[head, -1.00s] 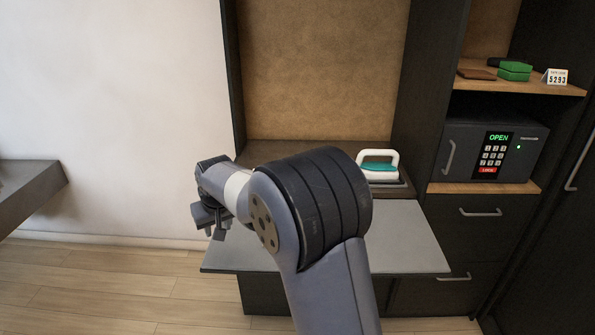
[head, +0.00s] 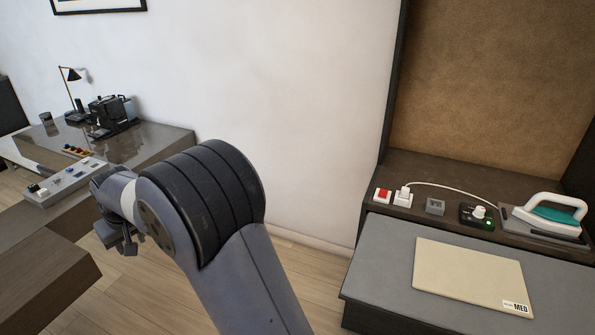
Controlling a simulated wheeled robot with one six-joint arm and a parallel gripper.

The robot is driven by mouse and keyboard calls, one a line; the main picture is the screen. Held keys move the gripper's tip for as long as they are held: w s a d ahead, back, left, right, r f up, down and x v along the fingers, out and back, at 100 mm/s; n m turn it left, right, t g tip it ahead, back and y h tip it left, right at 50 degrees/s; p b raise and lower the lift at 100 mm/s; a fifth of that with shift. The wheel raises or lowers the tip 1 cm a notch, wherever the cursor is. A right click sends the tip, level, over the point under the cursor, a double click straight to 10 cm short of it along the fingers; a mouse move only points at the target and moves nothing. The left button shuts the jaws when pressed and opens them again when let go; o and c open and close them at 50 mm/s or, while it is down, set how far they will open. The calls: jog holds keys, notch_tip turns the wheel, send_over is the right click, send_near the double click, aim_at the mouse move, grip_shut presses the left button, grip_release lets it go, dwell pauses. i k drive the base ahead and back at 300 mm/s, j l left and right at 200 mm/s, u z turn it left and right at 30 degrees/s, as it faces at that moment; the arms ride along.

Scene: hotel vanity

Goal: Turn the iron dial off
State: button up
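A white and teal iron (head: 553,215) rests on a dark plate at the right end of the brown shelf in the head view. Left of it, a small black box with a pale round dial (head: 478,212) shows a small green light. My gripper (head: 122,245) is at the left of the view, well away from the dial and iron. It hangs over the floor and looks empty; its fingers are small and partly hidden, so I cannot tell its opening.
A grey pull-out board (head: 390,260) holds a beige folder (head: 470,275) marked MED. A red switch (head: 382,195), a white plug (head: 403,196) and a grey block (head: 435,206) stand left of the dial. A desk (head: 165,143) with a coffee machine is at left.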

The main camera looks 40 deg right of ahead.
aim_at(478, 212)
jog(key=i+z, duration=0.1)
jog(key=i, duration=0.25)
jog(key=i+j, duration=0.15)
jog(key=i, duration=0.2)
jog(key=i+z, duration=0.1)
jog(key=z, duration=0.3)
jog(key=i+z, duration=0.15)
jog(key=z, duration=0.25)
jog(key=i+z, duration=0.1)
jog(key=z, duration=0.3)
jog(key=i+j+z, duration=0.1)
jog(key=z, duration=0.3)
jog(key=i+z, duration=0.15)
jog(key=z, duration=0.3)
jog(key=i+j+z, duration=0.1)
jog(key=z, duration=0.4)
jog(key=i+j+z, duration=0.1)
jog(key=z, duration=0.35)
jog(key=j+z, duration=0.3)
jog(key=z, duration=0.2)
jog(key=i+j+z, duration=0.15)
jog(key=j+z, duration=0.2)
jog(key=i+j+z, duration=0.1)
jog(key=j+z, duration=0.5)
jog(key=z, duration=0.15)
